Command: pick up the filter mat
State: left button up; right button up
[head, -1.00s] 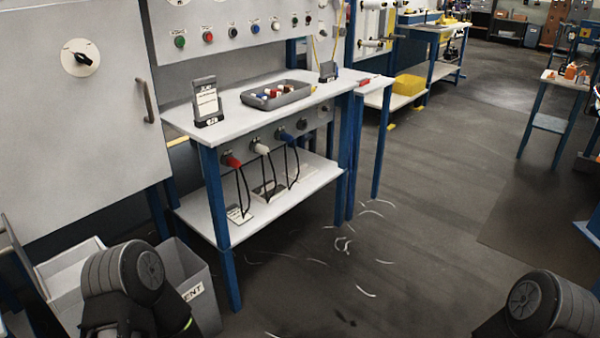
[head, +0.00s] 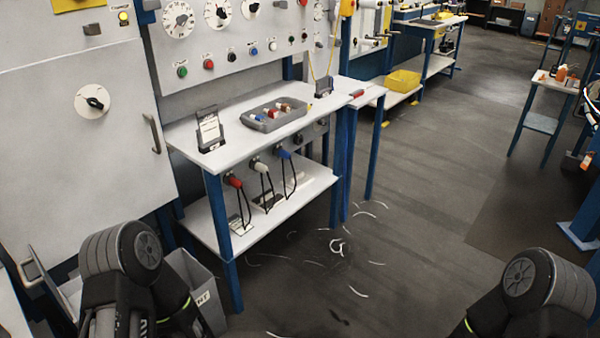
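I cannot make out a filter mat in the head view. My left arm shows at the lower left and my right arm at the lower right. The fingertips of both grippers are outside the picture, so neither gripper can be judged.
A white workbench (head: 178,133) with blue legs carries a grey tray (head: 251,122) and a card stand (head: 209,131). A grey cabinet (head: 60,140) stands at left, a grey bin (head: 205,290) below it. White scraps (head: 337,246) litter the otherwise open floor. A yellow bin (head: 403,81) is farther back.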

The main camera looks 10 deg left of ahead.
aim_at(302, 179)
jog(key=i+l+z, duration=0.25)
jog(key=i, duration=0.15)
jog(key=i+l+z, duration=0.25)
jog(key=i, duration=0.15)
jog(key=i+z, duration=0.25)
jog(key=i, duration=0.15)
jog(key=i+l, duration=0.1)
jog(key=i, duration=0.4)
jog(key=i+l+u, duration=0.1)
jog(key=i, duration=0.4)
jog(key=i+l, duration=0.15)
jog(key=i, duration=0.3)
jog(key=i+l+u, duration=0.15)
jog(key=i+u, duration=0.3)
jog(key=i+l+u, duration=0.25)
jog(key=u, duration=0.15)
jog(key=i+l+u, duration=0.6)
jog(key=l+u, duration=0.3)
jog(key=i+l+u, duration=0.1)
jog(key=i+j, duration=0.2)
jog(key=i, duration=0.25)
